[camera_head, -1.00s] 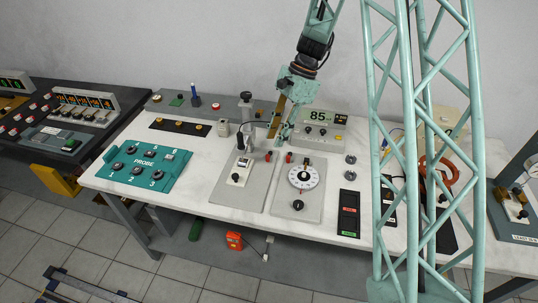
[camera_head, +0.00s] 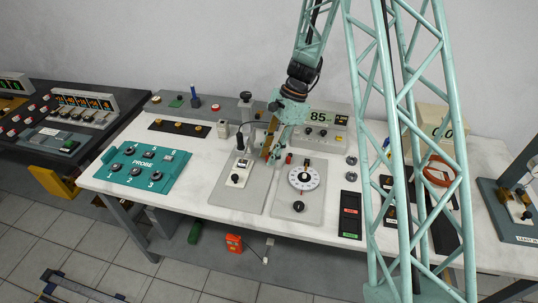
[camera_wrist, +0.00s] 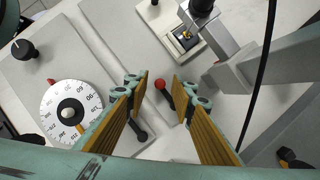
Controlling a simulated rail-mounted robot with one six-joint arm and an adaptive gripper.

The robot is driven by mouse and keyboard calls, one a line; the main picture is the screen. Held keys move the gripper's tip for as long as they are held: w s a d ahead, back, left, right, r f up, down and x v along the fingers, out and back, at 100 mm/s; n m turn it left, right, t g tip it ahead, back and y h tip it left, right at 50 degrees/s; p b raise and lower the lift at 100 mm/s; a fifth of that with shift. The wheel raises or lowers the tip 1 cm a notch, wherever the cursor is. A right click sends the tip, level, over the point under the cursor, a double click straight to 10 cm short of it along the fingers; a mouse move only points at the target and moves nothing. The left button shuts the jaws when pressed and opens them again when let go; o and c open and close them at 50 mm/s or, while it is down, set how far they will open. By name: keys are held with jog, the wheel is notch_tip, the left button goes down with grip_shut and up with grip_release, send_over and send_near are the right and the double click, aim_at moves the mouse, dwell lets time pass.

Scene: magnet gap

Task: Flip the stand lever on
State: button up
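A small lever with a red ball tip and dark stem (camera_wrist: 161,84) shows in the wrist view between the fingertips of my gripper (camera_wrist: 160,95). The two tan-padded fingers stand apart on either side of it, with nothing gripped. In the head view my gripper (camera_head: 270,148) is low over the grey plates, and its fingers hide the lever there. Another red-tipped lever (camera_head: 289,158) shows just right of the gripper. No label is readable, so I cannot tell which one is the stand lever.
A white dial (camera_head: 303,178) is on the right grey plate. A metal stand (camera_head: 242,143) rises close left of the gripper; its arm (camera_wrist: 240,70) is near the right finger. My lattice column is on the right.

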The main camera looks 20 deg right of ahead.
grip_shut()
jog(key=shift+d+r+n+p, duration=0.1)
jog(key=shift+d+n+p, duration=0.05)
jog(key=shift+n+p, duration=0.25)
jog(key=n, duration=0.1)
jog(key=d+n+g+p, duration=0.1)
jog(key=n+p, duration=0.1)
jog(key=n, duration=0.1)
jog(key=shift+s+d+g+h, duration=0.15)
jog(key=shift+d+g+h, duration=0.15)
jog(key=shift+g, duration=0.1)
jog(key=shift+w+d+n+g+h+p, duration=0.15)
jog(key=shift+d+n+h+p, duration=0.2)
jog(key=shift+n, duration=0.5)
jog(key=shift+d+n+g+h+p, duration=0.25)
jog(key=shift+n+p, duration=0.15)
jog(key=shift+n, duration=0.5)
jog(key=shift+w+d+n+g+h+p, duration=0.1)
jog(key=shift+d+n+h+p, duration=0.25)
jog(key=shift+n, duration=0.5)
jog(key=shift+a, duration=0.1)
